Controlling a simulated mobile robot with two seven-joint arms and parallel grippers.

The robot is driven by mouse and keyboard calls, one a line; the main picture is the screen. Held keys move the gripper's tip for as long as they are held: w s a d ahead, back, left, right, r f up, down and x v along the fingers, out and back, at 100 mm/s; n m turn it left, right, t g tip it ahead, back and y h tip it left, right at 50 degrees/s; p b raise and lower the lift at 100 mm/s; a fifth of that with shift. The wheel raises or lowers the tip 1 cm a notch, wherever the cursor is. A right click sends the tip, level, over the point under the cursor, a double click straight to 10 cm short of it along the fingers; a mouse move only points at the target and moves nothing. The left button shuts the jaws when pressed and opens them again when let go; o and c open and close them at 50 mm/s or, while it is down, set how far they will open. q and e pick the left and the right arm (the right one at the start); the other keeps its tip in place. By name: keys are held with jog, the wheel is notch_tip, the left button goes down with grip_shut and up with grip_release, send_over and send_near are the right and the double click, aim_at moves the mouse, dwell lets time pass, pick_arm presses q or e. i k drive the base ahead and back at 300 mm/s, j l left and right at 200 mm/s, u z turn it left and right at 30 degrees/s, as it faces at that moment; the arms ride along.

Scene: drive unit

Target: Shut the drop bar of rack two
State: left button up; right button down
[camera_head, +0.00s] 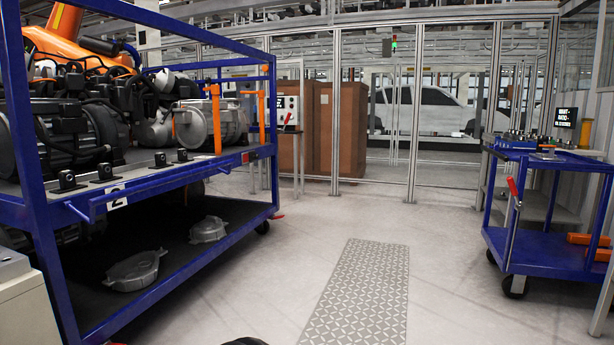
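Rack two is the blue-framed rack (40,160) at the left, with a white "2" plate (117,196) on its front. A blue bar (165,184), which looks like the drop bar, runs along the front of the upper shelf at about deck height. It sits low, and the opening above it is clear of any blue crossbar. A small red and white piece (247,157) is near its far end. I cannot tell how the bar is hinged or latched. Neither of my grippers is in view.
Engines and a grey housing (196,124) load the upper shelf, beside orange posts (217,118). Grey covers (135,270) lie on the lower shelf. A blue cart (550,212) stands right. The floor between, with a patterned strip (358,292), is clear. Fencing closes the back.

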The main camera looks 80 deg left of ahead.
aim_at(93, 202)
jog(key=u, duration=1.75)
jog(key=i+u, duration=0.2)
jog(key=u, duration=1.45)
